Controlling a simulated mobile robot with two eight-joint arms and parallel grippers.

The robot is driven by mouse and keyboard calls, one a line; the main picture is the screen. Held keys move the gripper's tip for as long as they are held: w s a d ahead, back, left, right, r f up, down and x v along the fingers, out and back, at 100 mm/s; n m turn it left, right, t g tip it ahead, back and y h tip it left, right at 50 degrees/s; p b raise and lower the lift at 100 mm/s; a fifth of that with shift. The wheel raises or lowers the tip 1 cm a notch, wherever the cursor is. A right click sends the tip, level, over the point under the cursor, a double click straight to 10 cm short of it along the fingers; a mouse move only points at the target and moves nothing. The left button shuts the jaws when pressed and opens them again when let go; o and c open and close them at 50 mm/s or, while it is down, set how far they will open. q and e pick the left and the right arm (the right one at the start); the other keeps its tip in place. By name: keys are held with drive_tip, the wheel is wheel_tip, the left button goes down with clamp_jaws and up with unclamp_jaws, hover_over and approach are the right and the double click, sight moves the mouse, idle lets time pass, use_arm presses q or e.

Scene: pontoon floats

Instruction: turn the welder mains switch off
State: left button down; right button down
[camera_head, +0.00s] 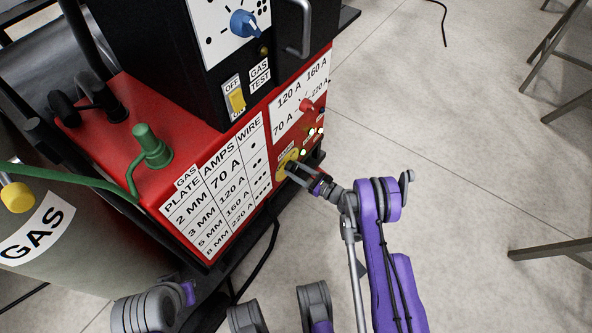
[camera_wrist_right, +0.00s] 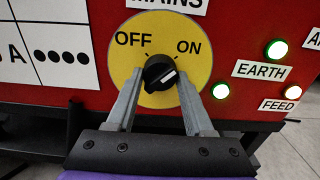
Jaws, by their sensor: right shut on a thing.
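The welder mains switch is a black knob (camera_wrist_right: 160,73) on a round yellow plate (camera_wrist_right: 190,25) marked OFF at the upper left and ON at the upper right. In the head view my right gripper (camera_head: 291,170) reaches the yellow plate (camera_head: 281,168) low on the red welder's (camera_head: 185,125) front, and the knob is hidden. My left gripper is not in view.
Green lamps (camera_wrist_right: 276,50) glow by the EARTH label (camera_wrist_right: 260,70), and a pale lamp (camera_wrist_right: 291,91) glows above FEED. A separate yellow OFF switch (camera_head: 237,100) sits higher up. A gas cylinder (camera_head: 70,235) stands left; metal legs (camera_head: 550,250) stand right. Floor between is clear.

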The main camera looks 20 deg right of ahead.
drive_tip(key=shift+n, duration=0.3)
drive_tip(key=shift+d+r+n, duration=0.1)
drive_tip(key=shift+n, duration=8.5)
drive_tip(key=shift+c, duration=1.4)
unclamp_jaws()
drive_tip(key=shift+d, duration=0.1)
